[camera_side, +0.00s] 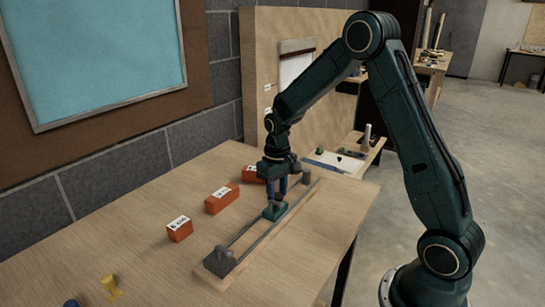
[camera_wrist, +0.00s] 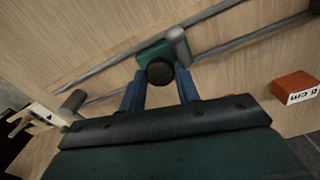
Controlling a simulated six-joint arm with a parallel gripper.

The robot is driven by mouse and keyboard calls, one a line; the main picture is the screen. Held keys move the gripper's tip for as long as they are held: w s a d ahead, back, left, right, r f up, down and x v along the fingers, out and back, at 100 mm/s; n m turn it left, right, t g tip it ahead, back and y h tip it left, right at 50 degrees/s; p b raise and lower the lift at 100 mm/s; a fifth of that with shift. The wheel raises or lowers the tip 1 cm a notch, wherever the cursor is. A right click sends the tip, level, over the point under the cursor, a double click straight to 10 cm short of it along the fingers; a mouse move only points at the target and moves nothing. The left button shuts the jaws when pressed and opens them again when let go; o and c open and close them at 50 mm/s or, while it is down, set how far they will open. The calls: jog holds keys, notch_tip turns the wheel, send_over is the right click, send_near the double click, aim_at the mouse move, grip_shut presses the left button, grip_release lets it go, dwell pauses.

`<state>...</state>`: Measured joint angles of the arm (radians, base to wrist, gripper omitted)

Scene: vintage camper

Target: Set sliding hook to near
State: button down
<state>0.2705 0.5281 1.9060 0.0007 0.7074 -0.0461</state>
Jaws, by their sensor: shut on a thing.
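The sliding hook is a green carriage (camera_side: 275,211) with a short grey post, set on two grey rails (camera_side: 250,237) between the middle and the far end of the track. In the wrist view, the green carriage (camera_wrist: 153,49) shows its grey post and a dark round knob (camera_wrist: 160,72). My gripper (camera_side: 279,187) reaches down to the hook from above. Its blue fingers (camera_wrist: 160,90) are shut on the sliding hook at the knob; the exact contact is partly hidden.
A grey end block (camera_side: 220,261) closes the track's near end and a grey post (camera_side: 306,177) its far end. Three labelled orange blocks stand left of the track: near (camera_side: 180,229), middle (camera_side: 222,199) and far (camera_side: 253,174). One reads "6 cm" in the wrist view (camera_wrist: 295,87).

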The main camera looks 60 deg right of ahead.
jog(key=a, duration=1.4)
jog(key=shift+a, duration=0.4)
jog(key=c, duration=1)
grip_release()
jog(key=shift+r, duration=0.8)
notch_tip(320, 180, up, 12)
jog(key=shift+r, duration=0.1)
